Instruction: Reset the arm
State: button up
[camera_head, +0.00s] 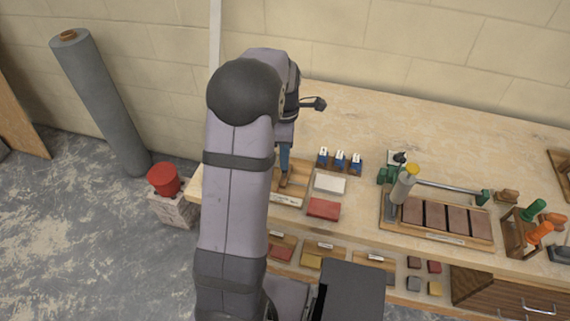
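My arm rises through the left middle of the head view and bends down at the wrist. My gripper (285,168) points down beside the wrist, over a shallow wooden tray (291,200) at the left end of the workbench. It shows as a narrow blue part with a brownish tip, partly hidden by my arm. I cannot tell whether its fingers are open or shut, or whether it holds anything. A small dark part sticks out to the right of my wrist.
Orange- and green-handled tools (540,232) stand right. The back of the bench is clear.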

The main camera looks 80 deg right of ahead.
jog(key=shift+r, duration=0.75)
jog(key=w+a, duration=1.9)
jog(key=w, duration=0.1)
jog(key=s+a+f+m, duration=0.1)
jog(key=s+a+m, duration=0.1)
jog(key=a, duration=2.3)
jog(key=shift+s+a+f, duration=0.2)
jog(key=shift+a+f, duration=0.05)
jog(key=shift+f, duration=0.15)
